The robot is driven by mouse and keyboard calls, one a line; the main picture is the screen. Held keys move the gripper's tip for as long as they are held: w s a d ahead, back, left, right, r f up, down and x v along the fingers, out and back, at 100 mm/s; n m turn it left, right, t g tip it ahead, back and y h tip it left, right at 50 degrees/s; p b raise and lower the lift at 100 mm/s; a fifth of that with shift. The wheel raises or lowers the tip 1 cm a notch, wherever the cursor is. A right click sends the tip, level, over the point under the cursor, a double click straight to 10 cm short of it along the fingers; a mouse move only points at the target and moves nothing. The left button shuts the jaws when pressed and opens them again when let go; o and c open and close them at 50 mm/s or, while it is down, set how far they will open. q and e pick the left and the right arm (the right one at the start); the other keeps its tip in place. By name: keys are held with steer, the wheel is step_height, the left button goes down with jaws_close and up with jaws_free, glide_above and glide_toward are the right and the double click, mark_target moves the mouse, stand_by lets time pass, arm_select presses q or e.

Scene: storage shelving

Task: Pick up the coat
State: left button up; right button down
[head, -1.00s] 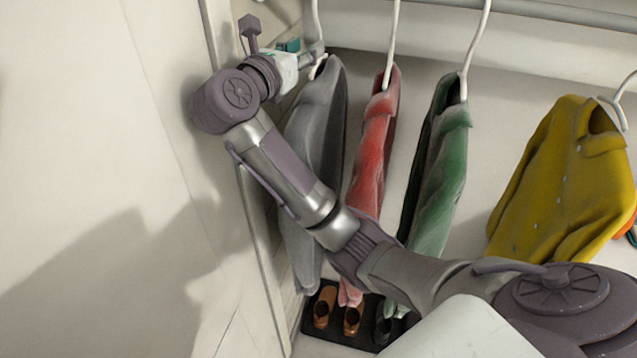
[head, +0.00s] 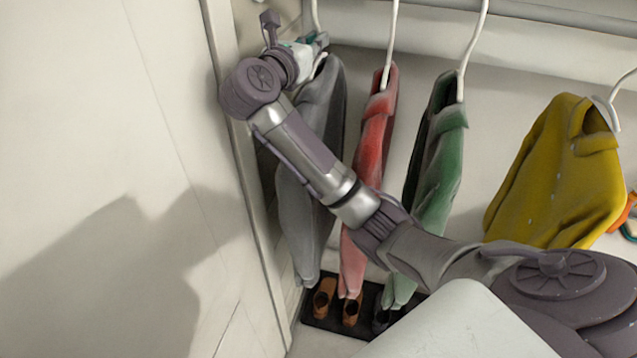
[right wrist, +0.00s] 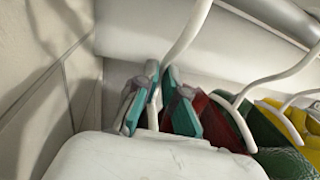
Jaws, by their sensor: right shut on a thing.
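Several coats hang in a row in the head view: a grey coat (head: 325,100) at the left, then a red coat (head: 374,140), a green coat (head: 440,165) and a yellow coat (head: 560,180). My right gripper (head: 321,41) is at the white hanger (head: 315,14) above the grey coat's collar. In the right wrist view, its teal fingers (right wrist: 161,76) are on either side of the white hanger hook (right wrist: 186,36), closed on it. My left gripper is out of view.
A pale wall panel (head: 110,150) stands close to my right arm on the left. A rail (head: 560,12) runs along the top. Several shoes stand on a dark mat (head: 335,322) below the coats. The red coat's hanger (head: 391,40) is just to the right.

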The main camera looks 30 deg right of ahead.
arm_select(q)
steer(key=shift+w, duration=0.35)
arm_select(e)
steer(key=shift+d+r, duration=0.1)
